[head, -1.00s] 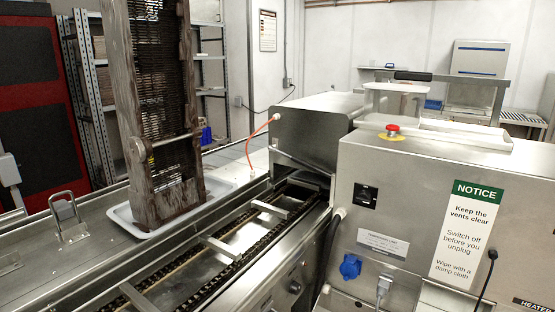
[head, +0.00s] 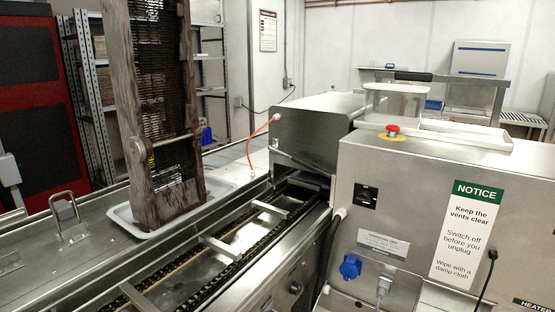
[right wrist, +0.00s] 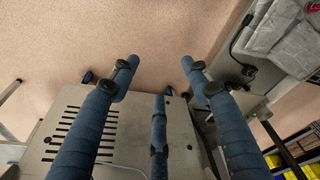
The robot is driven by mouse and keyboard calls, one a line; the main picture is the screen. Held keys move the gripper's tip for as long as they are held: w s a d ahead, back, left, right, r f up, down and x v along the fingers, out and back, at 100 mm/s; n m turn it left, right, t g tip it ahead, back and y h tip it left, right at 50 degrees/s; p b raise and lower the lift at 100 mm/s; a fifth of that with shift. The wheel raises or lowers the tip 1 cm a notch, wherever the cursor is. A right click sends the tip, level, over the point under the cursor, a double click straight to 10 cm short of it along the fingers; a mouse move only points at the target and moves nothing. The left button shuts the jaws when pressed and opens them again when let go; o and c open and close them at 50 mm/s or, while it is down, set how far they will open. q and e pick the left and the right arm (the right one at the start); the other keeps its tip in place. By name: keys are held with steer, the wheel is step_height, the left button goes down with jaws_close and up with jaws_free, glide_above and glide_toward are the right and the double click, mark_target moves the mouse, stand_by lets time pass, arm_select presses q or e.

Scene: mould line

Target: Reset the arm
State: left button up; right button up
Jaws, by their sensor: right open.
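My right gripper (right wrist: 160,75) shows in the right wrist view. Its blue-wrapped fingers are spread apart, and nothing is between them. Below it are a pinkish floor (right wrist: 130,35) and a grey metal cabinet (right wrist: 75,140) with dark vent slots. I cannot tell whether the fingers touch the cabinet; they overlap it in the picture. Neither of my grippers shows in the head view, and my left gripper is in neither view.
The chain conveyor (head: 222,246) runs into a steel hood (head: 310,125). A steel cabinet (head: 415,190) with a red button (head: 392,131) fills the right. Grey cloth (right wrist: 280,35) lies at the wrist view's upper right.

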steer(key=s+d+f+g, duration=0.1)
steer(key=s+d+f, duration=0.2)
steer(key=s+f, duration=1.6)
step_height(320, 180, down, 2)
steer(key=shift+d+g, duration=0.15)
steer(key=shift+g, duration=0.15)
